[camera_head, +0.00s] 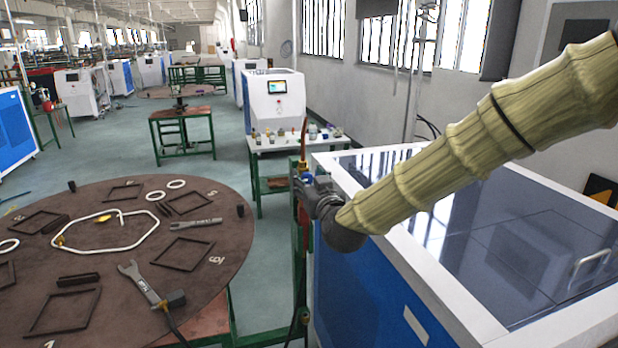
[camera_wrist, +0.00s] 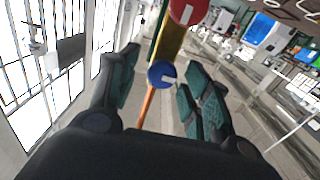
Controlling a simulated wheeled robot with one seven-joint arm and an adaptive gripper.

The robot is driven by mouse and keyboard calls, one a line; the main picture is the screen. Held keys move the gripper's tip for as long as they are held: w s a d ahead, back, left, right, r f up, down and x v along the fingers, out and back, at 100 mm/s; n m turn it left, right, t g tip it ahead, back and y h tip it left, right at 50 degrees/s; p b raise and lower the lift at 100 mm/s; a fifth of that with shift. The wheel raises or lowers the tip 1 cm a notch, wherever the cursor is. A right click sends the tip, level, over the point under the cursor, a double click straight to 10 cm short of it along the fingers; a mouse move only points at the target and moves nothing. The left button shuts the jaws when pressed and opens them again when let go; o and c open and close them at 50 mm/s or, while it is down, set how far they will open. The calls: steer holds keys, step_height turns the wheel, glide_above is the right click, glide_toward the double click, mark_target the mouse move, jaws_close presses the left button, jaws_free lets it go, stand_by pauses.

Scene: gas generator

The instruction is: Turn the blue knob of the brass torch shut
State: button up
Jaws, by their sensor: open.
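In the wrist view, the blue knob (camera_wrist: 161,74) is a round disc with a white mark, on the brass torch (camera_wrist: 170,42). A red knob (camera_wrist: 188,11), also with a white mark, sits above it. An orange tube (camera_wrist: 148,108) runs down from the torch. My gripper (camera_wrist: 163,62) is open, with its dark green-padded fingers on either side of the blue knob; no contact shows. In the head view, my gripper (camera_head: 312,188) is at the torch (camera_head: 302,165) on a green stand.
A round brown table (camera_head: 225,225) with frames, wrenches and a bent tube stands at left. A blue and white cabinet (camera_head: 365,285) is under my arm at right. A small white table (camera_head: 262,146) with fittings stands behind. Open floor (camera_head: 190,165) lies between the tables.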

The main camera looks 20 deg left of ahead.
steer(key=c, duration=1)
steer(key=shift+f+m+b, duration=0.1)
steer(key=shift+m+b, duration=0.2)
steer(key=shift+b, duration=0.1)
steer(key=m+b, duration=0.2)
steer(key=shift+f+m+b, duration=0.15)
steer(key=shift+m+b, duration=0.25)
steer(key=m+b, duration=0.5)
steer(key=m, duration=0.1)
steer(key=shift+w+d, duration=0.1)
steer(key=m+b, duration=0.3)
steer(key=m, duration=0.2)
steer(key=shift+m+b, duration=0.3)
steer(key=shift+b, duration=0.1)
steer(key=shift+m+b, duration=1)
steer(key=shift+m, duration=0.7)
